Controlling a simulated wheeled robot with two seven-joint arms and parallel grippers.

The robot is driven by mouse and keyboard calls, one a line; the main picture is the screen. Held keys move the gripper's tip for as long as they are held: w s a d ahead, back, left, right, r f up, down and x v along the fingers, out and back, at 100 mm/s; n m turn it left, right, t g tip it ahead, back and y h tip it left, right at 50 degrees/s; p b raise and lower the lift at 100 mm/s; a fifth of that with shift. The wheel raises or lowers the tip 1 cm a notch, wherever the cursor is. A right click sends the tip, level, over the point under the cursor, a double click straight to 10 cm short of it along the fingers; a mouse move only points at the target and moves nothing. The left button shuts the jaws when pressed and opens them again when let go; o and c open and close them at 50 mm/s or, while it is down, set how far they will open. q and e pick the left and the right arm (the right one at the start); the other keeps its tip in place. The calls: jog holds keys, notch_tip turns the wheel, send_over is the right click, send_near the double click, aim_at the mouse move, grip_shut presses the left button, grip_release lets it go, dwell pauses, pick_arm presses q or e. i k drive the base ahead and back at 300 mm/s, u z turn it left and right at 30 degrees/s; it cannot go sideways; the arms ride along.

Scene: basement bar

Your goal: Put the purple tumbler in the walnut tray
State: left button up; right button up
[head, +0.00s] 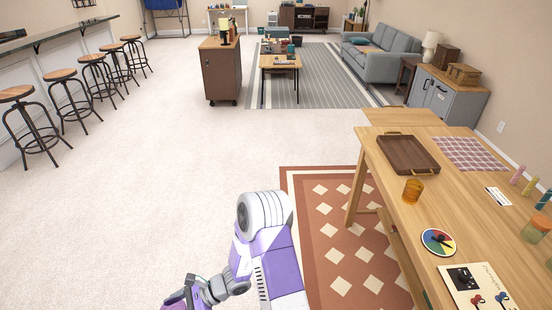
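The walnut tray (409,167) is a dark brown rectangular tray with handles, lying on the wooden table (450,212) at the right. It looks empty. I see no tumbler that is clearly purple. An amber tumbler (413,190) stands upright on the table just in front of the tray, outside it. One of my purple and white arms shows at the bottom centre, left of the table and apart from it. Neither gripper's fingers can be made out.
A colour wheel disc (438,241), a board with small items (477,290), a glass jar (535,229), coloured cylinders (529,187) and a checked cloth (471,153) share the table. A patterned rug (340,254) lies beside it. Open carpet spreads to the left, toward several bar stools (62,74).

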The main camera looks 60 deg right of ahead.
aim_at(405, 155)
jog(key=z, duration=2.15)
jog(key=i, duration=1.6)
jog(key=z, duration=0.2)
